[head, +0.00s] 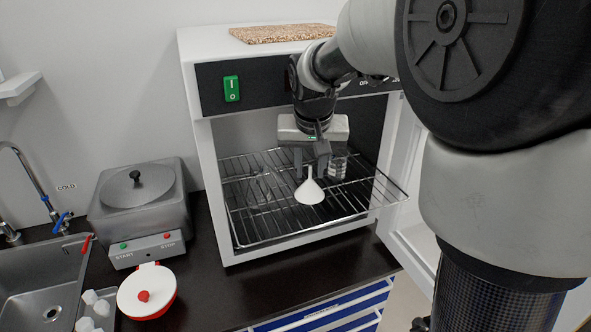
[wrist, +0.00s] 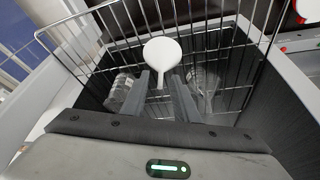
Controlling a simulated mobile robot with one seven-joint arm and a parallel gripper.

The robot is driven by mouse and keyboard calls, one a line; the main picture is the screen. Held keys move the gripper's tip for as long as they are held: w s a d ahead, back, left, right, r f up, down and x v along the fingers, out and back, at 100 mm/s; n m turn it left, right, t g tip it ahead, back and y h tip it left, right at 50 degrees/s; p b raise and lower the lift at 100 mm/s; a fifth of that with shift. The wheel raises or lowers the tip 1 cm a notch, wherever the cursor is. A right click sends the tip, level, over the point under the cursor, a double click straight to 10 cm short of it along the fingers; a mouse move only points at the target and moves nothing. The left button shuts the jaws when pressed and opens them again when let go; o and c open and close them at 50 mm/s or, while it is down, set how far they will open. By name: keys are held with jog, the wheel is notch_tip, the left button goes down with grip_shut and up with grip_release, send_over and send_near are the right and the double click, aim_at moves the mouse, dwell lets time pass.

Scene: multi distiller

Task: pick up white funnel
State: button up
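The white funnel (head: 309,193) appears to stand mouth down on the wire rack (head: 262,238) inside the open oven-like cabinet, with its stem pointing up. It also shows in the wrist view (wrist: 162,53), at the top between the fingers. My gripper (head: 310,172) reaches into the cabinet from above, just over the funnel. In the wrist view my gripper (wrist: 161,82) has its two fingers apart, one on each side of the funnel's thin stem. Gaps show between the stem and the fingers, so it seems not to be gripped.
Glassware (head: 337,165) stands on the rack right of the funnel; more clear glass (head: 262,190) is on the left. The cabinet's white frame (head: 207,185) and open door (head: 415,215) flank my arm. A grey heating bath (head: 140,205), red-and-white pot (head: 147,292) and sink are left.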

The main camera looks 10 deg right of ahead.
grip_shut()
jog(key=shift+r, duration=0.1)
